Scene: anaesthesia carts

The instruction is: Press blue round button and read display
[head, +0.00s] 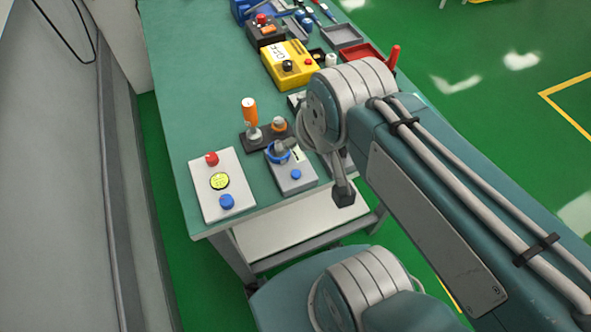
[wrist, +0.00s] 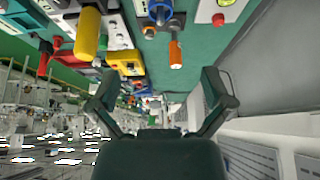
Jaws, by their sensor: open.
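A white panel box (head: 236,212) at the table's near left corner carries a red button (head: 211,159), a round yellow display (head: 219,181) and a blue round button (head: 227,202). The display's markings are too small to read. A grey box (head: 296,186) to its right has another blue round button (head: 295,174) and a blue ring-shaped part (head: 278,152). The wrist view shows the white box's red button (wrist: 218,19) at the top edge. My gripper (wrist: 160,90) is open and empty there, its fingers spread wide and apart from the boxes. My arm hides part of the table.
The green table (head: 190,90) is bare along its left side. An orange-handled lever (head: 249,110) stands behind the boxes. Farther back are a yellow box (head: 290,64), a red tray (head: 362,56) and tools. A grey wall is at left.

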